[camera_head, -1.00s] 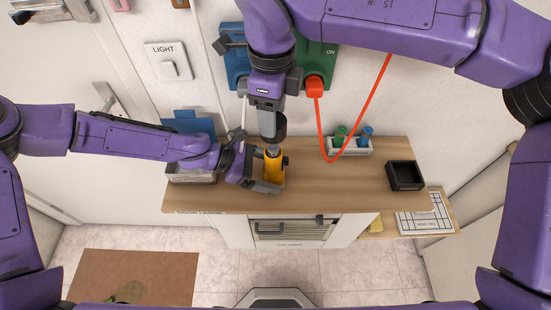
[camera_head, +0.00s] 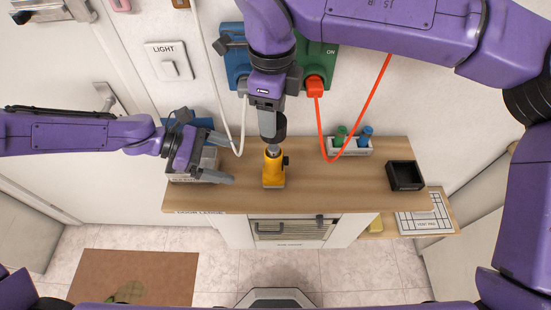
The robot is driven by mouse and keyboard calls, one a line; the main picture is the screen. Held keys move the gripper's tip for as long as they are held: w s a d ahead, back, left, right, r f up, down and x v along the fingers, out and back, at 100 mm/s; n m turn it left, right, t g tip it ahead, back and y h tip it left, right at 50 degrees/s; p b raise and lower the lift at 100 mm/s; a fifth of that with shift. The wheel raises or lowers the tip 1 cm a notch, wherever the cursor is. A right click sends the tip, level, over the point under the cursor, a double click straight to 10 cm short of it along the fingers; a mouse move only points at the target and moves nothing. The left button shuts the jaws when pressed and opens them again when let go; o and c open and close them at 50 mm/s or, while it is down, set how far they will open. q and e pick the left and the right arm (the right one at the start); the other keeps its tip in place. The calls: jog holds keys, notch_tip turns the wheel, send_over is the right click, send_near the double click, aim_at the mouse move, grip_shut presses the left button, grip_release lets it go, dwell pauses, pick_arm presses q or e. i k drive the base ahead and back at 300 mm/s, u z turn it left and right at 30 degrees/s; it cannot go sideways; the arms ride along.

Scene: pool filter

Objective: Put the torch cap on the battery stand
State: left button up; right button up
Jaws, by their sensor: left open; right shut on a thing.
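The yellow torch body (camera_head: 273,170) stands upright on the wooden counter, its narrow metallic top showing. My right gripper (camera_head: 270,132) points down just above it and is shut on a dark round piece, apparently the torch cap (camera_head: 281,126). The gripper finger partly hides the cap, and I cannot tell whether cap and torch body touch. My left gripper (camera_head: 212,158) is open and empty, left of the torch body. A pale tray with a green and a blue cylinder, possibly the battery stand (camera_head: 349,152), sits at the back right of the counter.
A labelled box (camera_head: 207,163) is partly behind my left gripper. A black open box (camera_head: 405,176) sits at the counter's right end. A red cable (camera_head: 321,130) and a white cable (camera_head: 237,145) hang behind. The counter's middle right (camera_head: 340,185) is clear.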

aim_at(363, 187)
jog(key=k, duration=1)
